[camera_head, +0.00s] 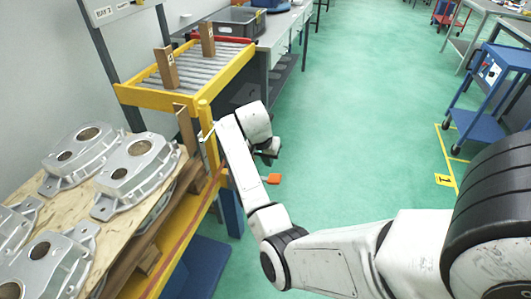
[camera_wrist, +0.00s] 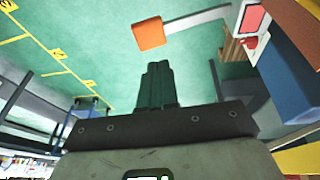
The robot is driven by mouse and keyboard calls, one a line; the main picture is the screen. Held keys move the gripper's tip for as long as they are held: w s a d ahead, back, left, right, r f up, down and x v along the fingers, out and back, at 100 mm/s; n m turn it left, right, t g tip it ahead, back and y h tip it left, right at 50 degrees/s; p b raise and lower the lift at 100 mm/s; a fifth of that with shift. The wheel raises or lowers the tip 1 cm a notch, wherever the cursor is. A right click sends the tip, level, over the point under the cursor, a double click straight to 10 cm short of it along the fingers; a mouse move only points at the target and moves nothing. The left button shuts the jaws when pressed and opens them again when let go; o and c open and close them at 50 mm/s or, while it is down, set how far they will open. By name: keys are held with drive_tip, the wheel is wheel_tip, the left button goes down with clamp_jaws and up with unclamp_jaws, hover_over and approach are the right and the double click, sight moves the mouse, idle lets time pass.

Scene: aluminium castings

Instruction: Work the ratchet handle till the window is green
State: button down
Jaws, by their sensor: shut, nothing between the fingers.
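The ratchet handle's orange grip (camera_head: 272,179) shows in the head view just below my gripper (camera_head: 268,156), beside the yellow frame. In the wrist view the orange grip (camera_wrist: 149,33) sits at the end of a pale lever that runs right toward a white plate. A red window (camera_wrist: 252,18) shows on that plate; I see no green in it. My gripper (camera_wrist: 158,68) is shut and empty, its fingertips pointing toward the grip with a visible gap. The lever's pivot is not clear.
A yellow-framed roller conveyor (camera_head: 190,75) stands ahead on the left. Silver castings lie on a wooden board (camera_head: 150,215) at the lower left. A blue post (camera_wrist: 292,75) is close on the wrist view's right. Green floor to the right is open up to a blue cart (camera_head: 480,128).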

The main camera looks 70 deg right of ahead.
sight(279, 182)
drive_tip(key=x, duration=0.3)
drive_tip(key=s+a+x, duration=0.1)
drive_tip(key=x, duration=0.1)
drive_tip(key=shift+f, duration=0.45)
drive_tip(key=shift+s, duration=0.1)
drive_tip(key=shift+s+d+f+t+p, duration=0.1)
drive_tip(key=shift+s+f+t+p, duration=0.25)
drive_tip(key=shift+f+t, duration=0.15)
drive_tip(key=f+t, duration=0.1)
drive_tip(key=s+f+t, duration=0.1)
drive_tip(key=f+t, duration=0.1)
drive_tip(key=f, duration=0.1)
drive_tip(key=shift+s+m, duration=0.3)
drive_tip(key=shift+m, duration=0.1)
wheel_tip(279, 182, down, 3)
drive_tip(key=shift+s+r+t, duration=0.1)
drive_tip(key=shift+t, duration=0.5)
drive_tip(key=shift+s+f, duration=0.1)
drive_tip(key=shift+f, duration=0.1)
drive_tip(key=shift+r, duration=0.1)
